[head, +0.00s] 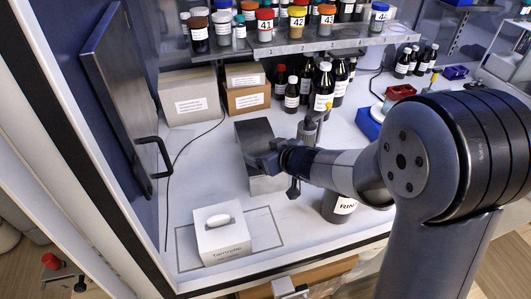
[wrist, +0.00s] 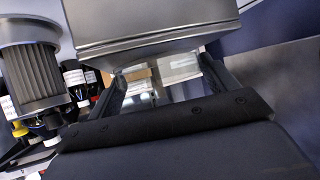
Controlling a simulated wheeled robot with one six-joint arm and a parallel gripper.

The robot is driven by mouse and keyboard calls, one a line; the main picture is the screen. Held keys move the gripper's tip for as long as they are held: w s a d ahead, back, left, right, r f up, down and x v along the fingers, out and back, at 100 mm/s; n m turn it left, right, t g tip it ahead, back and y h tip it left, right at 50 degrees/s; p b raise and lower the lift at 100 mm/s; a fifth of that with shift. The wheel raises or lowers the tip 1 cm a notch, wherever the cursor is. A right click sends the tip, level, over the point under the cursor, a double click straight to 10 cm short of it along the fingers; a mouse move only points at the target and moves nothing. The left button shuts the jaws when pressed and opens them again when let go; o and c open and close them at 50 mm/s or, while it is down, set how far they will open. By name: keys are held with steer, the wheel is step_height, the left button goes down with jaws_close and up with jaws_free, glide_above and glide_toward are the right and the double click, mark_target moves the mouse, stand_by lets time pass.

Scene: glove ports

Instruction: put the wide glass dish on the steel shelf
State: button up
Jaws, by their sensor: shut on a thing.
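My gripper (head: 268,164) is at the front of a steel box-like stand (head: 256,134) in the middle of the bench. A large steel body (wrist: 150,25) fills the top of the wrist view close beyond the fingers. The steel shelf (head: 335,43) with numbered jars runs along the back.
A white tissue box (head: 222,235) stands at the front left. Cardboard boxes (head: 190,97) and dark bottles (head: 323,90) stand behind. An open door with a black handle (head: 155,160) is at left. Bench left of the steel stand is clear.

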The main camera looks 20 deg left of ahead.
steer(key=shift+f, duration=0.15)
steer(key=o, duration=0.9)
steer(key=shift+o, duration=0.2)
steer(key=shift+r, duration=0.3)
steer(key=p+v, duration=0.2)
steer(key=v, duration=1)
steer(key=shift+d+f, duration=0.1)
steer(key=shift+f, duration=0.05)
